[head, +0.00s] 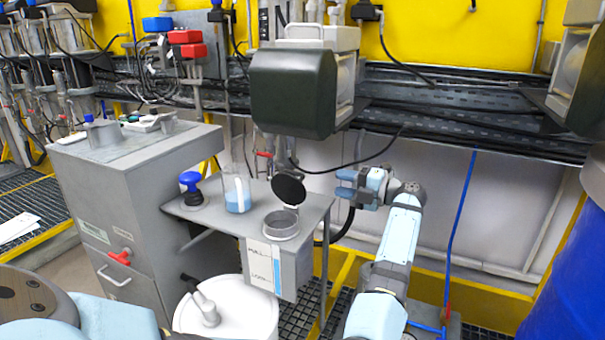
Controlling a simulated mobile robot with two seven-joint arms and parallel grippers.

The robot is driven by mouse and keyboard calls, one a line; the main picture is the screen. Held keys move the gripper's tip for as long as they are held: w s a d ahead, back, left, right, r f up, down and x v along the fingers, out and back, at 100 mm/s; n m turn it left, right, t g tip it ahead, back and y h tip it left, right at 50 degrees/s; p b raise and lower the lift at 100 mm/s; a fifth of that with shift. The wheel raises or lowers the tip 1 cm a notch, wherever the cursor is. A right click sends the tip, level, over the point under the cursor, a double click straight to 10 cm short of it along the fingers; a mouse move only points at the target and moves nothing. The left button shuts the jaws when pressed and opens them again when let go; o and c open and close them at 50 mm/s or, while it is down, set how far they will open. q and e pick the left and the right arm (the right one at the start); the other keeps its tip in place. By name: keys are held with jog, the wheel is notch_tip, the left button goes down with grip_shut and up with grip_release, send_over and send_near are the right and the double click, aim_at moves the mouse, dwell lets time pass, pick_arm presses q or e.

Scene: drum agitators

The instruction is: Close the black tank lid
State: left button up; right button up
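The black tank lid (289,188) is a round disc. The tank neck sits in the small grey side table, above a box with a level label.
A beaker with blue liquid (237,195) and a blue-topped item (191,188) stand left of the tank on the grey table (222,220). A dark-faced machine (293,92) hangs above the lid. A black cable loops behind it. A white drum (235,315) stands below.

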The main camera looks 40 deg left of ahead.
aim_at(301, 175)
pick_arm(q)
jog(key=x, duration=1.1)
jog(key=shift+a+f, duration=0.1)
jog(key=shift+a, duration=0.3)
jog(key=shift+c, duration=0.2)
grip_shut()
